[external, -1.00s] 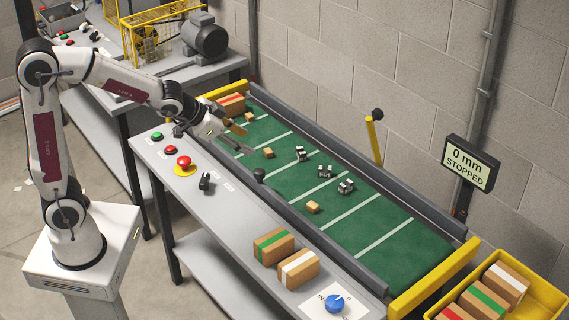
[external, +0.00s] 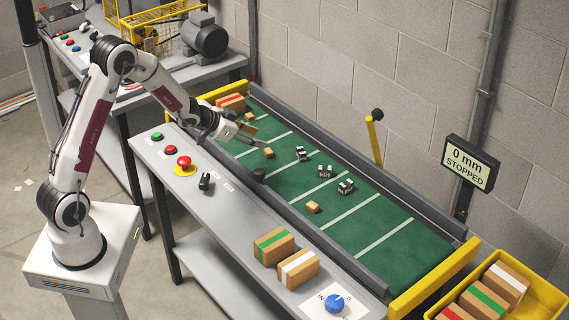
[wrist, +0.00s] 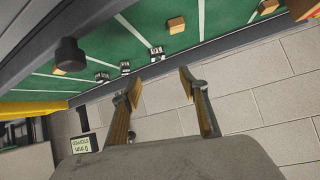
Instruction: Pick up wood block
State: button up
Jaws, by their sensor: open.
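Three small tan wood blocks lie on the green conveyor belt. One wood block (external: 249,117) is near the far end, another (external: 268,153) is close to my gripper, and a third (external: 313,207) is farther along the belt. In the wrist view they show at the upper right (wrist: 268,6), top middle (wrist: 176,25) and left (wrist: 58,71). My gripper (external: 257,137) is over the belt between the two farther blocks. Its fingers (wrist: 160,84) are apart in the wrist view with nothing between them.
Several black-and-white parts (external: 325,171) lie on the belt. Grey rails (external: 330,248) border it, with a dark knob (external: 259,175) on the near side. A red-striped box (external: 231,104) stands at the far end. The sign (external: 469,164) reads 0 mm STOPPED.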

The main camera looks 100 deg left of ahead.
jog(key=n, duration=0.1)
send_near(267, 151)
jog(key=shift+s+a+f+t, duration=0.1)
jog(key=shift+a+f+t, duration=0.3)
jog(key=shift+a+f, duration=0.2)
jog(key=shift+x, duration=1.3)
jog(key=shift+x, duration=2.65)
jog(key=shift+d+r, duration=0.1)
jog(key=shift+d, duration=0.1)
jog(key=shift+c, duration=0.4)
jog(key=c, duration=0.7)
